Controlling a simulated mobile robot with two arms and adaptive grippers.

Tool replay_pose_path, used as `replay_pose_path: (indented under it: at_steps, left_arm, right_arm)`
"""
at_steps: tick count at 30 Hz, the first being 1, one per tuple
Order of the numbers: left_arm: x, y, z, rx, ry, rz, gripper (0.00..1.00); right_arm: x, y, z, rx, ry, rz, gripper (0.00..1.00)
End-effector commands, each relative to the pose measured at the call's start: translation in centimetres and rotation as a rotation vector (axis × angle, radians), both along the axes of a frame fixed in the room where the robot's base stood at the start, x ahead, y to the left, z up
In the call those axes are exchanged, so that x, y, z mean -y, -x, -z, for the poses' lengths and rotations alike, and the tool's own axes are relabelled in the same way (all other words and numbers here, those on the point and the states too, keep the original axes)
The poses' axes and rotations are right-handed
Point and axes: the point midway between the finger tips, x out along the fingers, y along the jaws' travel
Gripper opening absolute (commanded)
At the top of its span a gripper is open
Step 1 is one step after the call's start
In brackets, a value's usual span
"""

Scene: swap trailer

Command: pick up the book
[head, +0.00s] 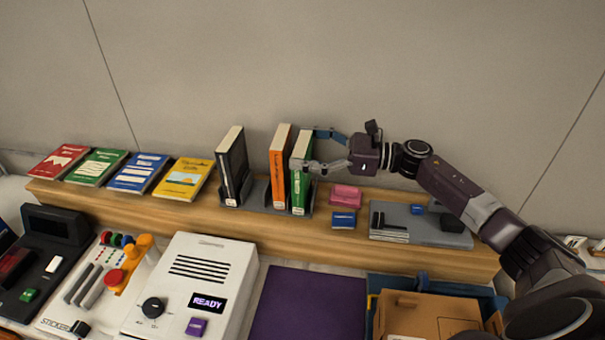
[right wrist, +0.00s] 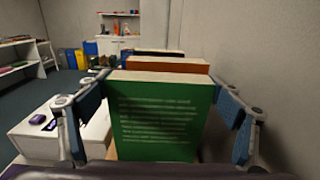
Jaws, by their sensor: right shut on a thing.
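A green book (head: 299,190) stands upright at the right end of a row of standing books on the wooden shelf. In the right wrist view the green book (right wrist: 160,120) faces me, its cover with white lines of text between the two fingers. My right gripper (head: 314,151) reaches in from the right and is shut on the green book near its top. An orange book (head: 278,165) stands just left of it, and a black book (head: 234,170) further left. My left gripper is not in view.
Red, green, blue and yellow books (head: 183,179) lie at the left of the shelf (head: 285,228). Pink (head: 346,195) and blue (head: 344,219) blocks and a grey device (head: 420,229) lie to the right. A white READY machine (head: 195,275) and a cardboard box (head: 425,318) stand in front.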

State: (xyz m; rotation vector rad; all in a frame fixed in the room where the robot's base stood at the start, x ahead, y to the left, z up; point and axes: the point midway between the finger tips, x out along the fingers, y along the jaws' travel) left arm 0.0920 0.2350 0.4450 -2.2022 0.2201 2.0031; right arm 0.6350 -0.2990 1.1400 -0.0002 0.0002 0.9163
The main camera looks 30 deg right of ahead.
Motion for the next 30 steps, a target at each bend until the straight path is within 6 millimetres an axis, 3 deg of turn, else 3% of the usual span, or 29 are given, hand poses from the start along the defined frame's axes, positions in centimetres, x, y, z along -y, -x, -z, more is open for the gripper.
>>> replay_pose_path:
  at_steps: [4,17,23,30]
  left_arm:
    - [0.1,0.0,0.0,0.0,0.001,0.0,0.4]
    - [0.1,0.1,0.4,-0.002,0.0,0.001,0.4]
    - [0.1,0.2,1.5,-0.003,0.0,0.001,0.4]
    - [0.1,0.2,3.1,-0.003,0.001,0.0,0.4]
  right_arm:
    - [0.0,0.0,-0.2,0.002,-0.002,0.0,0.32]
    - [0.1,0.0,-1.3,0.005,0.0,0.0,0.32]
    - [0.1,0.0,-4.4,0.009,0.003,0.0,0.32]
    - [0.0,0.0,-10.7,0.012,0.001,0.0,0.32]
